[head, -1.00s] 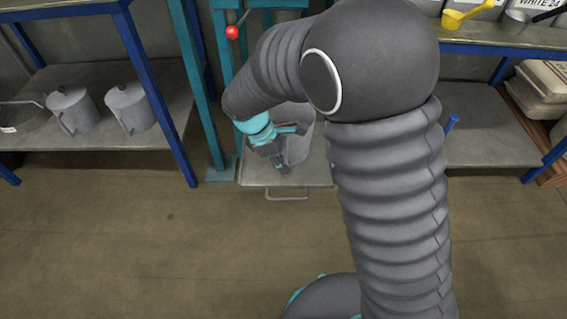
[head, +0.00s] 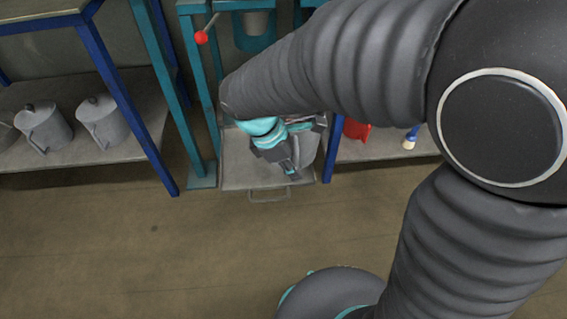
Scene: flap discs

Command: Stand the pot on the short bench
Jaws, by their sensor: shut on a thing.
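A grey cylindrical pot (head: 307,153) shows behind my gripper, over the right part of a grey metal tray at the foot of a teal frame. My gripper (head: 291,170) is shut on the pot at its near side. The jaws hide part of the pot, and I cannot tell if its base touches the tray. A bench with blue legs (head: 122,90) stands at the left, and part of another blue-legged bench (head: 328,158) shows at the right behind my arm. I cannot tell which is the short bench.
The tray (head: 240,172) has a front handle. The teal frame (head: 197,90) rises beside it, with a red-knobbed lever (head: 201,37). Two lidded grey pots (head: 45,128) stand on the left lower shelf. A red object (head: 356,129) and a blue-handled brush (head: 410,138) lie on the right shelf. The front floor is clear.

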